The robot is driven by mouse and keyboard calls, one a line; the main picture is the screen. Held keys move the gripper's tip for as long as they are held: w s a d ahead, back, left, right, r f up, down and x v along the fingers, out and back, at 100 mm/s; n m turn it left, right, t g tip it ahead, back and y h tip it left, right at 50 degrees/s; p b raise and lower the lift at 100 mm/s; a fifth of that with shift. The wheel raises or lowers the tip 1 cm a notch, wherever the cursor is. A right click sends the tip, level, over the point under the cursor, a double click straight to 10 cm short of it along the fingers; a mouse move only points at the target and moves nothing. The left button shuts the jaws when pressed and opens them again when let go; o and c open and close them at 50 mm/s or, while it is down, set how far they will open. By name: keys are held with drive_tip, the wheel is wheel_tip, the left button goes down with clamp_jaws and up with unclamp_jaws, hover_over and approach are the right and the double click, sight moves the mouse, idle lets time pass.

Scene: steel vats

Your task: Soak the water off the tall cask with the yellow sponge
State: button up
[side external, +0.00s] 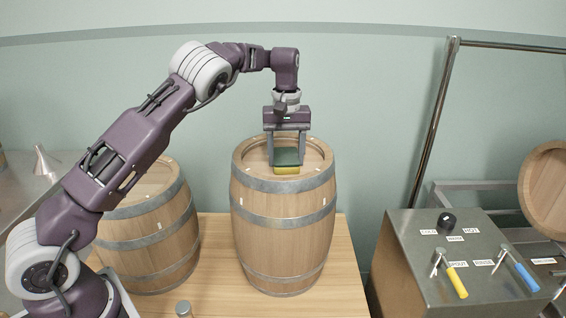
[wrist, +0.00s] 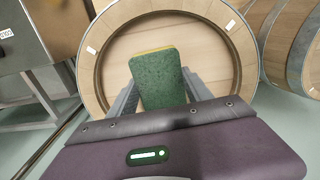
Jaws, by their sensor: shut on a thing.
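The tall cask (side external: 283,225) stands upright on the wooden table, its top facing up; its round head (wrist: 120,68) and rim fill much of the wrist view. The sponge (side external: 287,170), yellow below with a green upper layer, is at the cask's top within the rim. In the wrist view the sponge (wrist: 158,78) shows mostly its green face with a thin yellow edge. My gripper (side external: 287,153) is shut on the sponge, fingers pointing down. I cannot tell whether the sponge touches the wood. No water can be made out on the head.
A second, wider cask (side external: 150,240) stands left of the tall one, partly behind my arm. A steel control box (side external: 455,255) with yellow and blue levers stands at right, beside a metal frame (side external: 433,120). A steel counter with a funnel (side external: 45,163) is far left.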

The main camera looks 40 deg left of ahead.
drive_tip(key=shift+w+d, duration=0.15)
drive_tip(key=shift+s+a, duration=0.45)
idle(0.5)
idle(0.6)
drive_tip(key=shift+r, duration=4.55)
drive_tip(key=s+d+f+m, duration=0.1)
drive_tip(key=s+d+m, duration=0.3)
drive_tip(key=m, duration=0.5)
drive_tip(key=shift+s+d+f+m, duration=0.3)
drive_tip(key=shift+d+f, duration=0.05)
drive_tip(key=shift+d, duration=0.75)
